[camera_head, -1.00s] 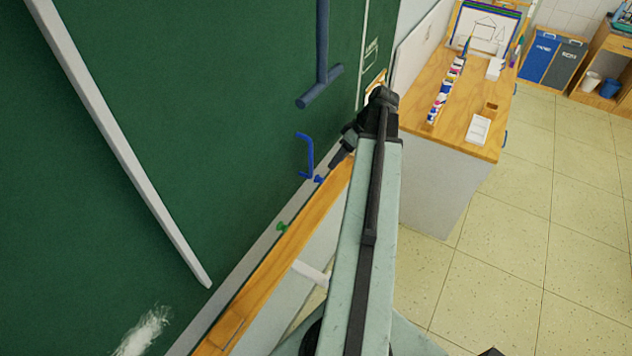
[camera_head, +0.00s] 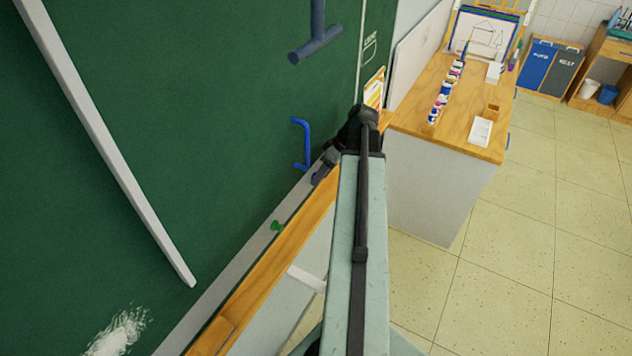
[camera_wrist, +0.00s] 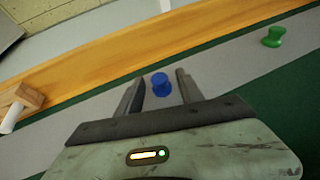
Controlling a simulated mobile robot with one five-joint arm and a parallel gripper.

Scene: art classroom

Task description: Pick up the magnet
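A blue magnet (camera_wrist: 161,84) sits on the grey rail of the green board in the wrist view. My gripper (camera_wrist: 159,82) is open, with one finger on each side of the blue magnet. I cannot tell whether the fingers touch it. In the head view my gripper (camera_head: 318,179) is at the rail, and the blue magnet is hidden behind it. A green magnet (camera_head: 277,226) is on the same rail, nearer in the head view. It also shows at the upper right in the wrist view (camera_wrist: 274,36), apart from my gripper.
The wooden ledge (camera_head: 282,254) runs alongside the rail. A blue hooked handle (camera_head: 303,143) is on the green board (camera_head: 215,120) close to my gripper. A desk (camera_head: 465,125) stands beyond my arm.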

